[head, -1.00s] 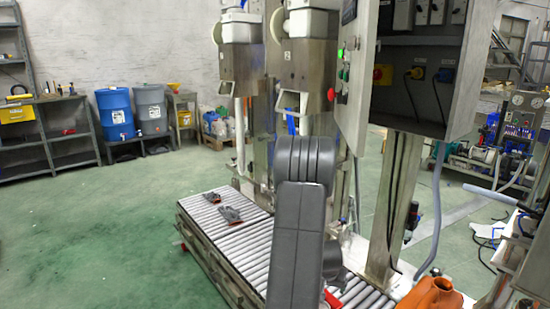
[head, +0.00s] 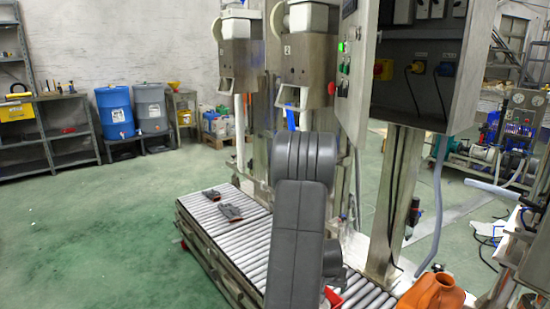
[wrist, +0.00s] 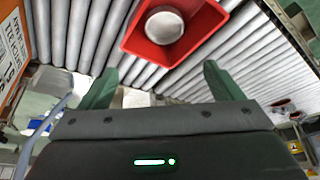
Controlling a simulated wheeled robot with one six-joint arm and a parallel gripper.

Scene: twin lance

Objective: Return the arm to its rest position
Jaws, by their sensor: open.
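My gripper (wrist: 160,88) shows in the wrist view with its two green fingers spread wide. It is open, and nothing is between the fingers. My grey arm (head: 296,245) rises in front of the roller conveyor in the head view and hides my gripper there.
The roller conveyor (head: 232,235) carries two small dark clamp-like parts (head: 229,212). An orange canister (head: 435,293) stands at the lower right. A steel post (head: 393,205) and control cabinet (head: 352,85) stand right of my arm. Green floor (head: 100,235) is open at left.

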